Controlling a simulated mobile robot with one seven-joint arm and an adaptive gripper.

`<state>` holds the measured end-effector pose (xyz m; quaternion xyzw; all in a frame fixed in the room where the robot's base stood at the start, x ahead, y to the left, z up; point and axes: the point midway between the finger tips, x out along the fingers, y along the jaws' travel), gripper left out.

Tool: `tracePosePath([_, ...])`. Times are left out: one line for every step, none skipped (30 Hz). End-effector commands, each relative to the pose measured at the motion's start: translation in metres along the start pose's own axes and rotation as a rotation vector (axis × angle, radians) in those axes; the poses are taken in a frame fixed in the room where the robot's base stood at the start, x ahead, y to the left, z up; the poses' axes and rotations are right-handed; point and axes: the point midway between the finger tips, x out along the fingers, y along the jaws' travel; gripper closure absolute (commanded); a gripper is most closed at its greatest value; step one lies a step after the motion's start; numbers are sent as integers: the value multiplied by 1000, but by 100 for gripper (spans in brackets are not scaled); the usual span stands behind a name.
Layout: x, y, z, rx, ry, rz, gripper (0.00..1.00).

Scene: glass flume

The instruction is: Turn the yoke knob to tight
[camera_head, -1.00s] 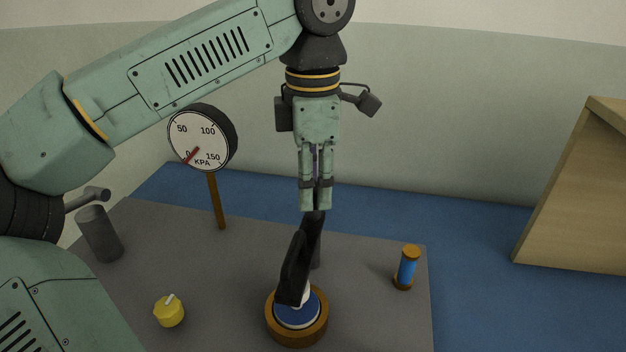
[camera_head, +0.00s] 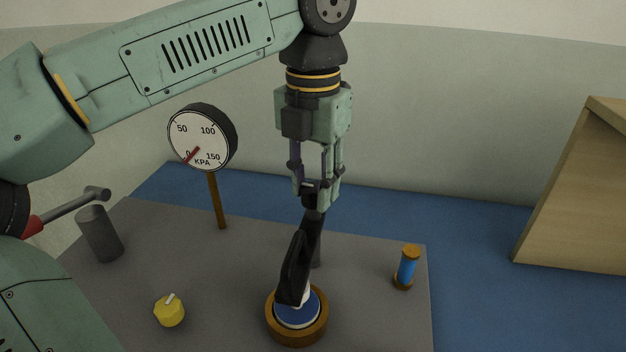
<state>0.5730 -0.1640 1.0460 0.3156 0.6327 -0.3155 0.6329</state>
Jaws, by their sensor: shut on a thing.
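A black yoke (camera_head: 295,268) rises at a slant over a blue disc (camera_head: 298,311) set in a round brown ring (camera_head: 271,322) on the grey tabletop. My gripper (camera_head: 316,196) points straight down above the upper end of the yoke. Its fingers are shut on the yoke knob there, which they mostly hide. I cannot read any tight mark or the knob's own angle. A yellow knob (camera_head: 169,312) with a white pointer sits apart at the front left.
A pressure gauge (camera_head: 200,138) on a brown post stands behind left, its red needle near 0. A dark grey cylinder (camera_head: 99,234) stands at the left. A blue cylinder with brown ends (camera_head: 407,268) stands at the right. A wooden piece (camera_head: 575,195) is far right.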

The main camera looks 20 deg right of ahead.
Motion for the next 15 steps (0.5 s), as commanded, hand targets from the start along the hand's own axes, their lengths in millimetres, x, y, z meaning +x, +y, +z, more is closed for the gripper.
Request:
tracePosePath([0, 0, -1, -26, 4, 0, 97])
tracePosePath([0, 0, -1, -42, 4, 0, 97])
tracePosePath([0, 0, -1, -60, 4, 0, 97])
tracePosePath([0, 0, -1, -73, 4, 0, 97])
tracePosePath([0, 0, -1, -84, 4, 0, 97])
tracePosePath([0, 0, -1, -98, 4, 0, 97])
tracePosePath([0, 0, -1, -108, 4, 0, 97])
tracePosePath([0, 0, -1, -115, 5, 0, 97])
tracePosePath([0, 0, -1, -124, 5, 0, 97])
tracePosePath([0, 0, -1, -130, 5, 0, 97])
tracePosePath([0, 0, -1, -136, 5, 0, 97])
tracePosePath([1, 0, -1, -141, 5, 0, 97])
tracePosePath([1, 0, -1, -144, 5, 0, 97])
tracePosePath([1, 0, -1, -146, 5, 0, 97])
tracePosePath([1, 0, -1, -148, 5, 0, 97])
